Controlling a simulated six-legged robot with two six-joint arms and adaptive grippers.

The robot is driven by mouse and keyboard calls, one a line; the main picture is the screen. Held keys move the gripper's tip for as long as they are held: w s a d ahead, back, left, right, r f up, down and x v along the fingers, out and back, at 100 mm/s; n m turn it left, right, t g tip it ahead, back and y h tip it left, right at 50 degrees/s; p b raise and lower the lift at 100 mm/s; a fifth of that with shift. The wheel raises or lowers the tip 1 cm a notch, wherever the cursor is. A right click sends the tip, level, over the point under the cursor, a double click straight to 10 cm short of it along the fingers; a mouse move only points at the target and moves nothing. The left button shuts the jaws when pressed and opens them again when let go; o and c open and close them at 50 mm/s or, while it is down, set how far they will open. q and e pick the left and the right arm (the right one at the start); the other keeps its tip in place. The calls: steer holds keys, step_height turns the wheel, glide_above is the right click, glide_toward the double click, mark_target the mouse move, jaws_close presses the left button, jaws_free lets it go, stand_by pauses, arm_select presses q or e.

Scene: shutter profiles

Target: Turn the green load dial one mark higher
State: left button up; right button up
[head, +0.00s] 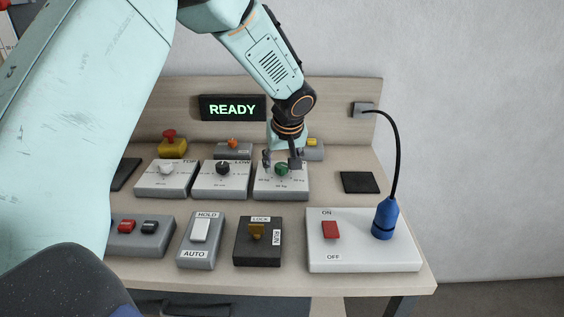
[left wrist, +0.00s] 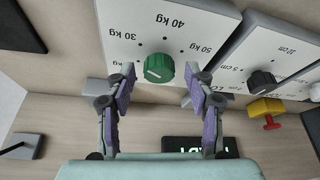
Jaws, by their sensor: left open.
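The green load dial (head: 282,169) sits on a white-faced box (head: 282,190) in the back row, under the left arm. In the left wrist view the dial (left wrist: 159,68) shows a white pointer line on its face. Marks reading 30 kg, 40 kg and 50 kg stand around it on the plate (left wrist: 165,18). I cannot tell for sure which mark the pointer faces. My left gripper (head: 281,162) is open above the dial, one finger on each side, with gaps showing in the wrist view (left wrist: 162,80). My right gripper is not in view.
A black-dial box (head: 222,180) stands close on the left. A yellow box with a red button (head: 172,146) and a READY display (head: 232,109) are behind. In front are a LOCK/RUN switch (head: 258,241) and a white ON/OFF panel (head: 365,255) with a blue-based cable.

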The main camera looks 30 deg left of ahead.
arm_select(q)
steer(key=shift+c, duration=0.3)
steer(key=shift+w+f, duration=0.15)
steer(key=c, duration=0.3)
jaws_close()
